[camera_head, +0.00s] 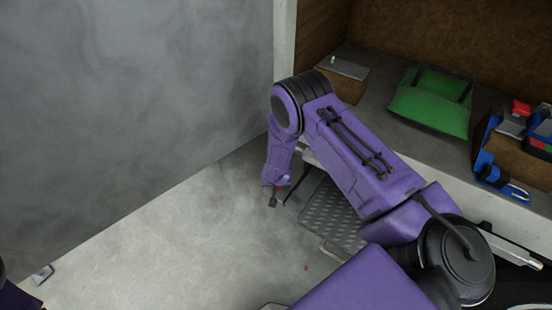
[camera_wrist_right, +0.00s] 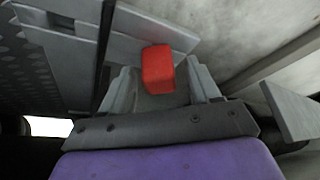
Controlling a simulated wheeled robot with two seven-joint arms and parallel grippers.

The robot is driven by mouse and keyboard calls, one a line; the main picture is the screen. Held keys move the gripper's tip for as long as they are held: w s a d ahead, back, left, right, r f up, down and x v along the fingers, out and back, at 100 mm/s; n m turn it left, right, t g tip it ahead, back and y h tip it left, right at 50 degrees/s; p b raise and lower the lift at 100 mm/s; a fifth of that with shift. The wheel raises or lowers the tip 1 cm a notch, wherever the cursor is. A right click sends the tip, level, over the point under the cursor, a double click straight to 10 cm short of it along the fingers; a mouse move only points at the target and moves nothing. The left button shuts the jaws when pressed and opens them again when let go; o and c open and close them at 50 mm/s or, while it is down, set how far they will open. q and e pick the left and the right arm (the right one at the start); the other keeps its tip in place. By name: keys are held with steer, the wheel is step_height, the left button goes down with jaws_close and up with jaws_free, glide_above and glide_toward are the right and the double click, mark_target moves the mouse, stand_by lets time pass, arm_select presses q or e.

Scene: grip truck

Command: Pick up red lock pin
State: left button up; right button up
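The red lock pin (camera_wrist_right: 158,68) shows in the right wrist view as a small red block between the two grey fingers of my right gripper (camera_wrist_right: 160,82). Gaps show between the block and both fingers, so the gripper looks open around or just short of it. In the head view my right gripper (camera_head: 273,198) hangs low beside the grey textured step, and the pin is too small there to make out surely. A small grey tip of my left gripper (camera_head: 42,274) shows at the lower left; its fingers are not clear.
A grey treaded step (camera_head: 335,212) lies beside and partly under my right arm. Above it, a truck ledge holds a green bag (camera_head: 432,101), a brown box (camera_head: 340,78) and a bin of tools (camera_head: 520,160). The pale floor (camera_head: 190,235) at left is clear.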

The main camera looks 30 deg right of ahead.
steer(key=c, duration=0.9)
steer(key=shift+w+r, duration=0.1)
steer(key=shift+r, duration=0.5)
steer(key=v, duration=0.3)
steer(key=w+v, duration=0.1)
steer(key=v, duration=0.1)
steer(key=shift+s+d+r, duration=0.15)
steer(key=shift+d+r, duration=0.1)
steer(key=shift+r, duration=0.35)
steer(key=s+a+b, duration=0.2)
steer(key=s+a, duration=0.6)
steer(key=s, duration=0.6)
steer(key=shift+s+a+r+p, duration=0.1)
steer(key=shift+a+r+p, duration=0.05)
steer(key=shift+r+p, duration=0.85)
steer(key=shift+s+a+r+p, duration=0.1)
steer(key=shift+r+p, duration=0.75)
steer(key=shift+p, duration=0.25)
steer(key=shift+s+a+r+p, duration=0.1)
steer(key=shift+a+r+p, duration=0.05)
steer(key=shift+r+p, duration=0.85)
steer(key=shift+f, duration=0.1)
